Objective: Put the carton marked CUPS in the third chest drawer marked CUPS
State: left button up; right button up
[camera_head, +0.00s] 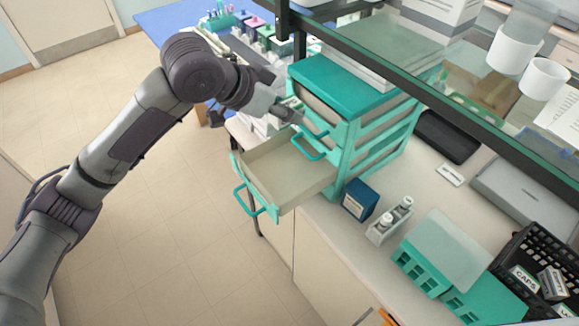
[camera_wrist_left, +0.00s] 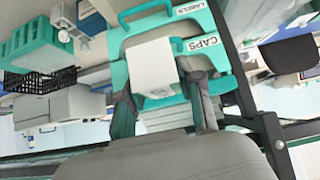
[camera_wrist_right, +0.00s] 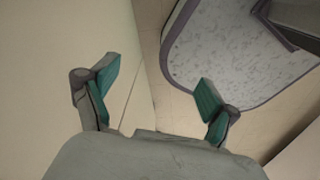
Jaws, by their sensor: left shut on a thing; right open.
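The teal chest of drawers (camera_head: 345,80) stands on the bench. One drawer (camera_head: 285,172) is pulled far out and looks empty; its label is not readable. My left gripper (camera_head: 284,106) is at the chest front, above and behind the open drawer. My right gripper (camera_wrist_right: 158,88) is open and empty, away from the bench.
A dark blue box (camera_head: 359,200) and a bottle holder (camera_head: 388,222) stand beside the chest. Teal racks (camera_head: 425,268) and a black basket (camera_head: 535,255) with small cartons, one marked CAPS, are further right. A glass shelf (camera_head: 440,70) overhangs the bench. The floor at left is clear.

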pick_arm(q)
jog(key=p, duration=0.2)
send_over(294, 169)
jog(key=s+a, duration=0.2)
notch_tip(294, 169, down, 13)
jog(key=shift+w+a, duration=0.1)
notch_tip(294, 169, down, 4)
jog(key=shift+r+p, duration=0.1)
jog(key=shift+p, duration=0.5)
jog(key=shift+f, duration=0.35)
jog(key=shift+f, duration=0.1)
jog(key=o, duration=1)
jog(key=shift+o, duration=0.2)
jog(key=b+v, duration=0.2)
jog(key=v, duration=1)
